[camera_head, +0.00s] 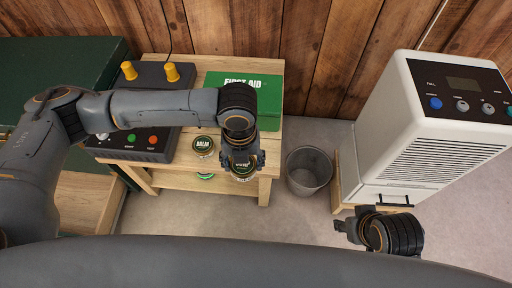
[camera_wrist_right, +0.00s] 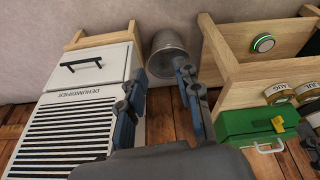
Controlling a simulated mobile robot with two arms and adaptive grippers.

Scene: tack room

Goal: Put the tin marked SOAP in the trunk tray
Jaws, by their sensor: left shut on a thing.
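A dark green trunk (camera_head: 60,70) is at the far left, partly behind my left arm. A pale wooden surface (camera_head: 88,200) shows below it; I cannot tell whether it is the tray. My right gripper (camera_head: 362,222) is open and empty in the right wrist view (camera_wrist_right: 158,88).
A green first aid box (camera_head: 262,88) and a grey control box (camera_head: 150,143) with yellow knobs lie on the bench. A metal bin (camera_head: 309,170) and a white dehumidifier (camera_head: 400,120) stand at right.

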